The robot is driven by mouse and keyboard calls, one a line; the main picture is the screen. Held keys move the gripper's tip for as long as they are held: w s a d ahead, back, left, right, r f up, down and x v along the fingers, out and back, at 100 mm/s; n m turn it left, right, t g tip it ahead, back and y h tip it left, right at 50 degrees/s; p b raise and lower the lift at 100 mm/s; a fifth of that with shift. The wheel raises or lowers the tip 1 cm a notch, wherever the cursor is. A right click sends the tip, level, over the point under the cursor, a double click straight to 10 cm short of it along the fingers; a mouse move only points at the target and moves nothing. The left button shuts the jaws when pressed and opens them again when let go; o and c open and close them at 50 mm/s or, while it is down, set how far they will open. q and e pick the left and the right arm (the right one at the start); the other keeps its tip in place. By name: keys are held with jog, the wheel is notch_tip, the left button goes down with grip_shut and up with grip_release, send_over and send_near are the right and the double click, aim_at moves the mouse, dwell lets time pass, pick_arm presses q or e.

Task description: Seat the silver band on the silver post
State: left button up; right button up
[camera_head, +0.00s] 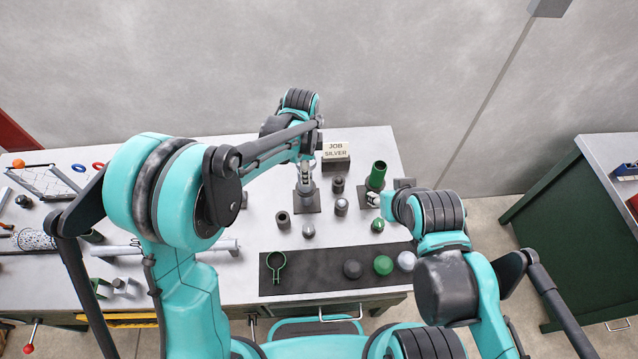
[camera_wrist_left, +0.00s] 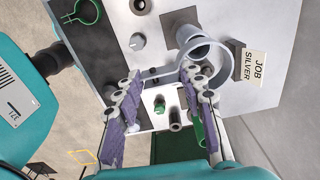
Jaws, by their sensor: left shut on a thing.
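The silver band (camera_wrist_left: 231,70) is a pale grey ring in the left wrist view, with its stem end between the fingers of my left gripper (camera_wrist_left: 165,92). My left gripper (camera_head: 305,165) is shut on it, above the silver post in the head view. The silver post (camera_head: 305,188) stands upright on a dark square plate. In the left wrist view the post (camera_wrist_left: 188,27) overlaps the ring's opening; I cannot tell whether the ring is around it or only above it. My right gripper (camera_head: 378,199) is beside the green post, its fingers mostly hidden.
A JOB SILVER sign (camera_head: 335,149) stands behind the post. A green post (camera_head: 376,176) and several small knobs and cylinders stand to the right. Racks and rods crowd the table's left.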

pick_arm(q)
notch_tip(320, 180, down, 6)
jog(key=b, duration=0.3)
jog(key=shift+w+a+f+b, duration=0.25)
jog(key=shift+w+a+b, duration=0.05)
jog(key=shift+w, duration=0.1)
jog(key=shift+s+f+b, duration=0.7)
jog(key=shift+f+b, duration=0.3)
jog(key=shift+b, duration=0.05)
grip_shut()
jog(key=shift+w+f+b, duration=0.25)
jog(key=shift+f+b, duration=0.15)
jog(key=shift+f, duration=0.1)
jog(key=shift+w+f+b, duration=0.25)
jog(key=shift+f+b, duration=0.1)
jog(key=shift+f, duration=0.1)
jog(key=shift+o, duration=1.7)
grip_release()
jog(key=shift+w+f, duration=0.15)
jog(key=shift+w, duration=0.15)
jog(key=shift+s, duration=0.1)
